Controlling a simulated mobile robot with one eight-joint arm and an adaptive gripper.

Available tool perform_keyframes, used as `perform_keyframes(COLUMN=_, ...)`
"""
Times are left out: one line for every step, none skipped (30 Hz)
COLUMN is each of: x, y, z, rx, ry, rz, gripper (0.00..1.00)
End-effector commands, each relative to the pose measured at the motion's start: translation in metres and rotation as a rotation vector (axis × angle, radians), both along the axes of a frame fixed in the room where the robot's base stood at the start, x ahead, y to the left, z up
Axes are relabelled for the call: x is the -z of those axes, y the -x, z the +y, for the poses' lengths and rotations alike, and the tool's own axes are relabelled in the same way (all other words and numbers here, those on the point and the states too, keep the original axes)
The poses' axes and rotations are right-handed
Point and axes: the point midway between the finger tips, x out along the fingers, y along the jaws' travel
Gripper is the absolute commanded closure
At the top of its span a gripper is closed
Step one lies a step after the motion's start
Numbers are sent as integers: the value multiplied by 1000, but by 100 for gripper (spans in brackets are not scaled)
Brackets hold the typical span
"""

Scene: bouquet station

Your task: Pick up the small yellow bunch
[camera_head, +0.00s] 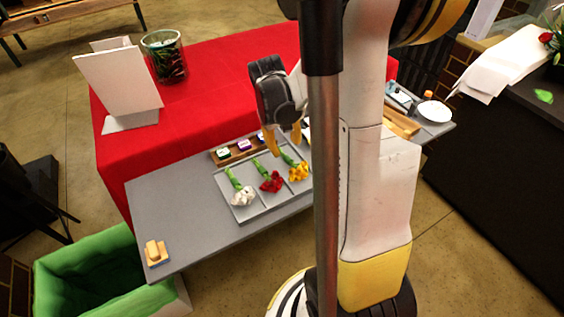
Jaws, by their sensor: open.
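The small yellow bunch (299,172) lies on the right part of a grey tray (262,208), its green stems pointing up and left. A red bunch (271,182) lies to its left and a white bunch (243,197) farther left on the same tray. My gripper (283,146) hangs over the back edge of the tray, close to the stems of the yellow bunch. Its yellow-tipped fingers are apart, with nothing seen between them. I cannot tell whether a fingertip touches the stems.
A wooden holder with small labelled blocks (243,146) stands behind the tray. A red-covered table (200,105) bears a white board (120,80) and a glass vase (164,62). A green-lined bin (85,270) stands front left. My arm hides the middle right.

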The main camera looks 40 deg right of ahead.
Motion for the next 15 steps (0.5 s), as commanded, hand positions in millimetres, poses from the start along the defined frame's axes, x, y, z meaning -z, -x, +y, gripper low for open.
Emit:
perform_keyframes(x=12, y=0, z=-2, rx=0, ry=0, rz=0, gripper=55)
perform_keyframes(x=16, y=0, z=-2, rx=0, ry=0, rz=-1, gripper=55)
perform_keyframes(x=20, y=0, z=-3, rx=0, ry=0, rz=-1, gripper=55)
perform_keyframes(x=23, y=0, z=-4, rx=0, ry=0, rz=-1, gripper=55)
perform_keyframes(x=25, y=0, z=-4, rx=-1, ry=0, rz=-1, gripper=55)
perform_keyframes(x=26, y=0, z=-4, rx=-1, ry=0, rz=-1, gripper=55)
perform_keyframes(x=28, y=0, z=-5, rx=-1, ry=0, rz=-1, gripper=55)
perform_keyframes(x=29, y=1, z=-5, rx=-1, ry=0, rz=-1, gripper=55)
perform_keyframes(x=32, y=1, z=-5, rx=-1, ry=0, rz=-2, gripper=55)
perform_keyframes(x=35, y=1, z=-6, rx=-1, ry=0, rz=-2, gripper=55)
perform_keyframes(x=39, y=1, z=-6, rx=-1, ry=0, rz=-2, gripper=55)
perform_keyframes(x=45, y=1, z=-7, rx=-1, ry=0, rz=-2, gripper=55)
perform_keyframes(x=50, y=0, z=-8, rx=0, ry=0, rz=-2, gripper=55)
perform_keyframes(x=55, y=0, z=-9, rx=0, ry=-1, rz=-2, gripper=55)
perform_keyframes(x=63, y=1, z=-10, rx=0, ry=0, rz=-2, gripper=55)
